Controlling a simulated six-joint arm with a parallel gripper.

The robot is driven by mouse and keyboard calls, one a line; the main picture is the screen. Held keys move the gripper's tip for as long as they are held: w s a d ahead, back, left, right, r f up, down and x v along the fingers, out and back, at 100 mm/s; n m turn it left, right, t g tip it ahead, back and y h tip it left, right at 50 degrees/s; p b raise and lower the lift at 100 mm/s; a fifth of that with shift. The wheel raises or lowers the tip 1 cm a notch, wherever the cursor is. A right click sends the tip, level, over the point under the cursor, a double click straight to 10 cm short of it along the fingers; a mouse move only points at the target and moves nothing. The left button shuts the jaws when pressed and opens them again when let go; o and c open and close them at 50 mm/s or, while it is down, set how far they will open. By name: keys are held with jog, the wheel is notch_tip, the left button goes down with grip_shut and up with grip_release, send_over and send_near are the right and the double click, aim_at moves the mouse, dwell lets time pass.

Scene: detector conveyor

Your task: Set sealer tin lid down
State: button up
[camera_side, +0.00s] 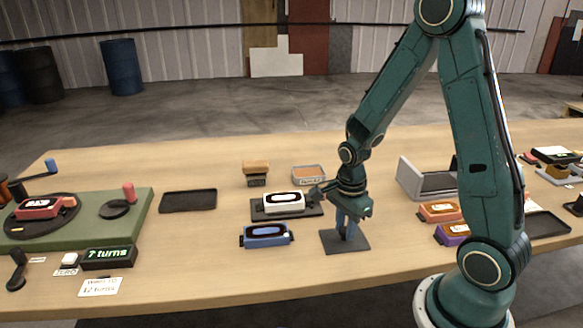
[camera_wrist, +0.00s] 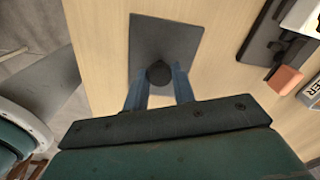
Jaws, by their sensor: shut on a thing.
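My gripper (camera_side: 347,229) points down near the middle of the table. In the wrist view its two blue fingers (camera_wrist: 160,86) are shut on a dark round knob (camera_wrist: 160,73). A flat dark grey square plate (camera_side: 330,244) lies under the fingers, also in the wrist view (camera_wrist: 165,40). The knob looks like the handle of the lid, but I cannot tell whether plate and knob are one piece. The plate looks at table level; a small gap cannot be ruled out. The sealer tin (camera_side: 309,178), grey with an orange top, stands behind and left of my gripper.
A white device (camera_side: 284,204) sits on a dark stand (camera_side: 263,214) left of my gripper, with a blue device (camera_side: 265,240) in front. An orange-topped block (camera_side: 256,169) stands behind. An empty black tray (camera_side: 188,201) lies left.

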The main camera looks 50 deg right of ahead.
aim_at(345, 231)
jog(key=o, duration=1)
jog(key=shift+r, duration=0.15)
notch_tip(345, 231, up, 12)
dwell(0.7)
jog(key=s+a+r+n+t, duration=0.2)
jog(key=s+a+r+n, duration=0.2)
jog(key=n, duration=0.7)
jog(key=s+a+r+n+t, duration=0.3)
jog(key=s+a+r+n, duration=0.2)
jog(key=n, duration=0.6)
jog(key=shift+s+r+t, duration=0.3)
jog(key=shift+s+r, duration=0.8)
